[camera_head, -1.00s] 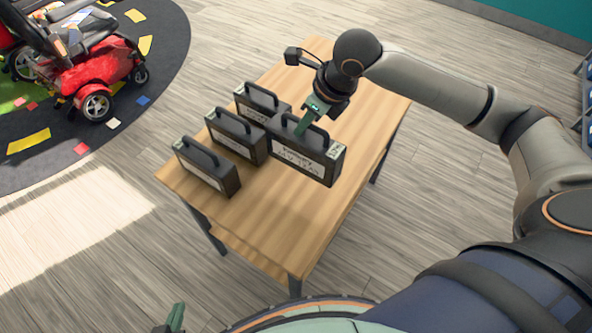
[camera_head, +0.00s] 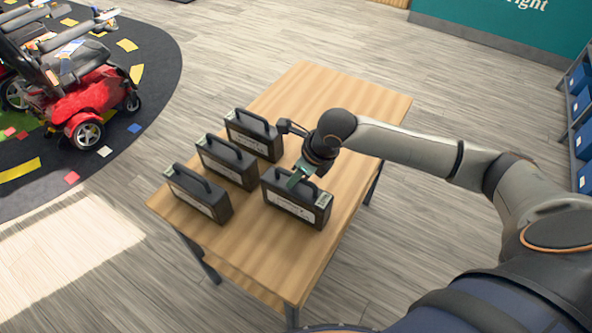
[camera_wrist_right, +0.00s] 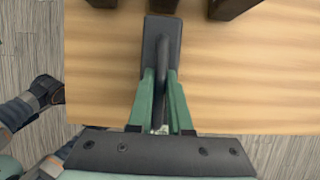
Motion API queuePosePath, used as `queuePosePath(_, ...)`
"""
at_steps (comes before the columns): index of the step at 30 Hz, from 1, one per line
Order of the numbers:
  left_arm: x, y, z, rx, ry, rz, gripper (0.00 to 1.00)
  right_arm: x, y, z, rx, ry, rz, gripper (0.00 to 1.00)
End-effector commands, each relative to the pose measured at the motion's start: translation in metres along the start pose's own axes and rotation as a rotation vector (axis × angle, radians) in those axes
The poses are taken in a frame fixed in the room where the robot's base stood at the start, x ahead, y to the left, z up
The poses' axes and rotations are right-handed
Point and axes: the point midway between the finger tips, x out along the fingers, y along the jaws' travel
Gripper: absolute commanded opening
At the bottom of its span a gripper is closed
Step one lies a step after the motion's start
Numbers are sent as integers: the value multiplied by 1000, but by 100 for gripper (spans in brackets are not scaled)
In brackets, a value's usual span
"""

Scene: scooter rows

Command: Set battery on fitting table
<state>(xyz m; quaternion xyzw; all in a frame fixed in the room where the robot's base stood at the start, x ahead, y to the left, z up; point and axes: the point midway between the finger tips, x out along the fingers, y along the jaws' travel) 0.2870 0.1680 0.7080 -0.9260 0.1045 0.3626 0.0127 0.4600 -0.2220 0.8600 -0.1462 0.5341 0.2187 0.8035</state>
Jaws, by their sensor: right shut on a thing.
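My right gripper (camera_head: 300,177) is shut on the handle of a black battery (camera_head: 311,211) with a pale label. The battery is upright at the right front part of the wooden table (camera_head: 345,105). It is low over the tabletop or resting on it; I cannot tell which. The right wrist view shows my green fingers (camera_wrist_right: 161,90) on either side of the handle and the battery's dark top (camera_wrist_right: 150,55) from above. The left gripper is out of view.
Three similar black batteries, at the back (camera_head: 253,134), middle (camera_head: 226,161) and front (camera_head: 199,193), stand in a row on the table's left side. The far part of the tabletop is clear. A red scooter (camera_head: 90,100) stands on a dark mat, and a blue-binned shelf (camera_head: 582,105) is at right.

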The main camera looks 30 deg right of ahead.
Motion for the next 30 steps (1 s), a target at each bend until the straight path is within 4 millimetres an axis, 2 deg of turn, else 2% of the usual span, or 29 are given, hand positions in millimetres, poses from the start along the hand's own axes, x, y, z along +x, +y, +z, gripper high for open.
queuePosePath(2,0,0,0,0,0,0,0,-2,0,3,-1,-7,-1,0)
queuePosePath(3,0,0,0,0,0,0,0,1,0,-1,0,5,1,18)
queuePosePath(11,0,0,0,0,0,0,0,0,0,-1,1,4,1,47)
queuePosePath(21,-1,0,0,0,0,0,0,-7,0,0,0,3,0,47)
queuePosePath(26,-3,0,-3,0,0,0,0,-33,0,0,-2,2,-2,47)
queuePosePath(30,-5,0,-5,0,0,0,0,-64,-1,0,-2,1,-3,47)
